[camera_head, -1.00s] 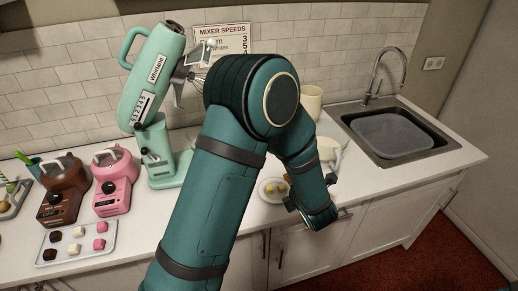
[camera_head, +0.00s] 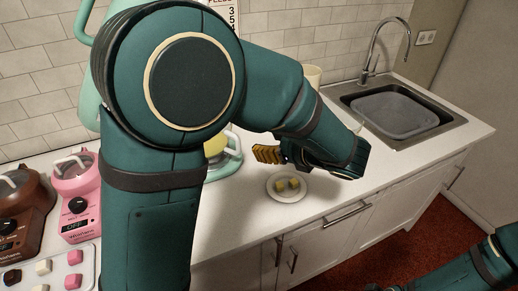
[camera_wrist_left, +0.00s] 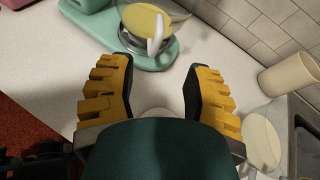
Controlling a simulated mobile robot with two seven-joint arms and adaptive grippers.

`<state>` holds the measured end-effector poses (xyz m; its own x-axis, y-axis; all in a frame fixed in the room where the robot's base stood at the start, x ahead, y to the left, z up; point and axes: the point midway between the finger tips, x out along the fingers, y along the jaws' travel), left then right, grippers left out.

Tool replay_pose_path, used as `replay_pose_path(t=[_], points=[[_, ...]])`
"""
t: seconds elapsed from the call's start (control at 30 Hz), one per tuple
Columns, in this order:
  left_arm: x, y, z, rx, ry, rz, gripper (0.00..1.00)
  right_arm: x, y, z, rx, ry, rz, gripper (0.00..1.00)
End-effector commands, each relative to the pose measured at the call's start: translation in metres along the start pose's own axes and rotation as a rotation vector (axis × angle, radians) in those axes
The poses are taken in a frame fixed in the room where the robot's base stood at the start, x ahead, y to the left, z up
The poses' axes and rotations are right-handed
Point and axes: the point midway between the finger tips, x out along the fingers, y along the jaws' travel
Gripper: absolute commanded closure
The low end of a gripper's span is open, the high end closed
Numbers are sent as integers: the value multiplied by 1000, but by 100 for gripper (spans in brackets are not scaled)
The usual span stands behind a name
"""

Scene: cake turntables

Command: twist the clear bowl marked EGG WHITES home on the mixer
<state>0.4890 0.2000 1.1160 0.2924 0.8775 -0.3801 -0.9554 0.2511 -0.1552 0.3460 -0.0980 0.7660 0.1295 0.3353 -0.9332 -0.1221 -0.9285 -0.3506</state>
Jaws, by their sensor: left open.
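The mint mixer (camera_head: 86,22) is mostly hidden behind my left arm in the head view. A clear bowl with yellow contents and a white handle (camera_wrist_left: 155,27) sits over a rounded mint base (camera_wrist_left: 165,55) in the left wrist view. Its yellow part also shows past my arm in the head view (camera_head: 215,146). No lettering is readable on it, and I cannot tell how it is seated. My left gripper (camera_wrist_left: 158,88) is open and empty, its ribbed yellow fingers apart, short of the bowl. My right arm (camera_head: 485,268) shows at lower right; its gripper is not clear.
A plate with yellow cubes (camera_head: 289,199) lies near the counter edge below my left gripper. A beige canister (camera_wrist_left: 290,75) and a cream vessel (camera_wrist_left: 262,140) stand beside the gripper. The sink (camera_head: 395,115) is at right. Pink (camera_head: 75,195) and brown (camera_head: 22,212) machines stand left.

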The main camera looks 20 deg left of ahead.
Motion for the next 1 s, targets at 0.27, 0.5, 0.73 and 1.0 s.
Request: replay_pose_path(t=[0.27,0.5,0.73,1.0], points=[[21,1,-3,0,0,2,50,4,2,2,-1,-4,0,53],[64,1,-3,1,-1,3,50,7,3,3,-2,-6,0,53],[104,1,-4,2,0,3,50,10,4,2,-2,-4,0,53],[134,0,-3,1,0,-1,50,12,4,2,-2,-3,0,53]])
